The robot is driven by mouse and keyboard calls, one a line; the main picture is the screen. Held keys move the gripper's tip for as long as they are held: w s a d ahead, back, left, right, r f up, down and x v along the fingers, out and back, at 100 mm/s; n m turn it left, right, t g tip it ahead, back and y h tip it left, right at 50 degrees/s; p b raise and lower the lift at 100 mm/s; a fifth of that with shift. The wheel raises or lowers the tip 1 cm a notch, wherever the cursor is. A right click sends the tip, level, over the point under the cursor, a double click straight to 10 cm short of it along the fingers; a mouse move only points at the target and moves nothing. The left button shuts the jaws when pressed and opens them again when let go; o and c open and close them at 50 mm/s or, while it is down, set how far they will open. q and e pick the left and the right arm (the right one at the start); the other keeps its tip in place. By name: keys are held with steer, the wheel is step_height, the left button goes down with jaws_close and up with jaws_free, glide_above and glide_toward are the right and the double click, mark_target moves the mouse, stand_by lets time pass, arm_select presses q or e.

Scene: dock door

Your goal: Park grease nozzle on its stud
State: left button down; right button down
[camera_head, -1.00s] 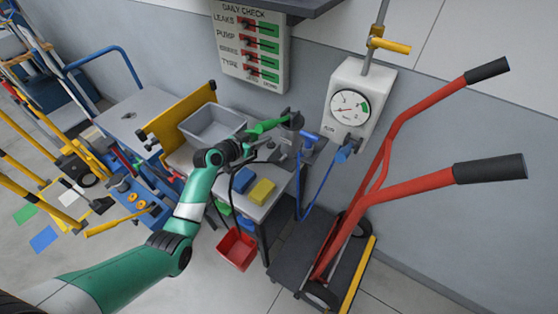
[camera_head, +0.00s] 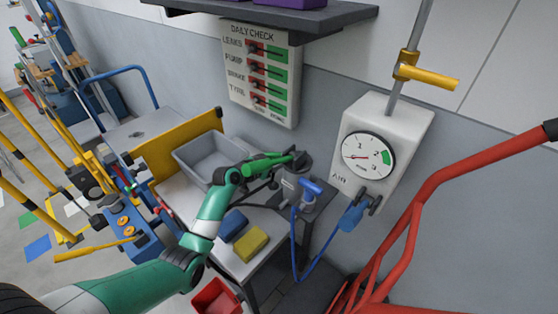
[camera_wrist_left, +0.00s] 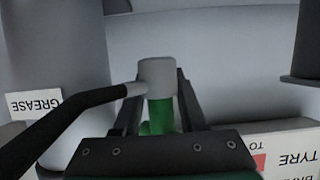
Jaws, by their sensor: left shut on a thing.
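The grease nozzle is a green handle (camera_head: 262,162) in the head view, held at the far end of my left arm. My left gripper (camera_head: 258,176) is shut on it, above the back of the small bench. In the left wrist view the nozzle's grey end and green body (camera_wrist_left: 160,112) sit between my left fingers (camera_wrist_left: 158,88). A black hose (camera_wrist_left: 75,115) joins it from the left. A grey cylinder with a GREASE label (camera_wrist_left: 35,104) stands to the left there. I cannot make out the stud for certain. My right gripper is not in view.
A grey bin (camera_head: 190,158), a blue block (camera_head: 233,226) and a yellow block (camera_head: 251,243) are on the bench. A red hand truck (camera_head: 425,205) is at right; a dark shelf (camera_head: 250,17) is above.

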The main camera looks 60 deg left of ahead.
mark_target(278, 182)
arm_select(q)
steer(key=shift+f, duration=0.6)
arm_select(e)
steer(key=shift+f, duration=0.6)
arm_select(q)
steer(key=shift+b, duration=0.3)
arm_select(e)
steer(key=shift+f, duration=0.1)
